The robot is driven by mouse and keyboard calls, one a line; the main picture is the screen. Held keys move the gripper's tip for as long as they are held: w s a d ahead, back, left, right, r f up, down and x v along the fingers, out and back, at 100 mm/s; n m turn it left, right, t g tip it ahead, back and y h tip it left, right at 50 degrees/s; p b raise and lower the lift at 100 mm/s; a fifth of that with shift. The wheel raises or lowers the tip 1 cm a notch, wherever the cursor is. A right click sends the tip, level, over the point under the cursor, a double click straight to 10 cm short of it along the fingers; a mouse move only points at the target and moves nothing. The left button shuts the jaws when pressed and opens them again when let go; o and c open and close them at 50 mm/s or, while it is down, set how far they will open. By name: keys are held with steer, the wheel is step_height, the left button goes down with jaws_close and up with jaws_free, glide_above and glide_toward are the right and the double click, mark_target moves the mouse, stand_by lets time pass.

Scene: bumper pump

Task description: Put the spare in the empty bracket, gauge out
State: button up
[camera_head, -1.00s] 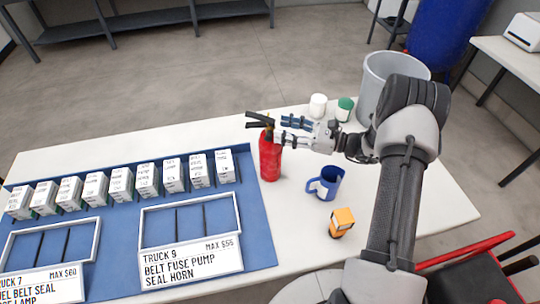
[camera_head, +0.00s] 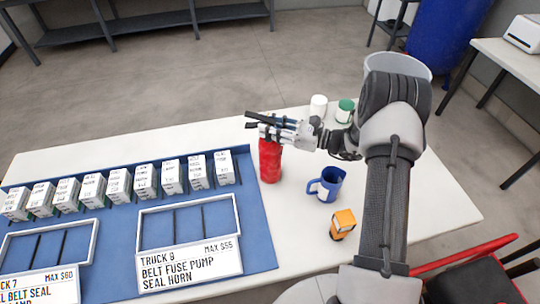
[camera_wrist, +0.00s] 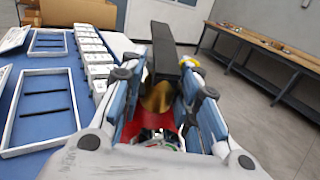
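A red fire extinguisher (camera_head: 270,162) with a black handle stands upright on the white table, right of the blue mat. My gripper (camera_head: 268,131) is at its neck, just below the handle. In the wrist view, my gripper's (camera_wrist: 166,92) two fingers are spread on either side of the brass valve (camera_wrist: 156,98) and black handle (camera_wrist: 165,55). Gaps show beside the neck, and the fingers look open around it. The red body is mostly hidden below the fingers. The gauge cannot be made out. No bracket is seen in any view.
A blue mug (camera_head: 327,184) and an orange box (camera_head: 342,223) stand right of the extinguisher. A white-lidded jar (camera_head: 318,106) and a green-lidded jar (camera_head: 345,109) are behind. Several white boxes and framed trays (camera_head: 190,214) lie on the blue mat (camera_head: 262,228).

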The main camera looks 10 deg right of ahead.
jaws_close()
stand_by(0.6)
steer(key=shift+r, duration=0.15)
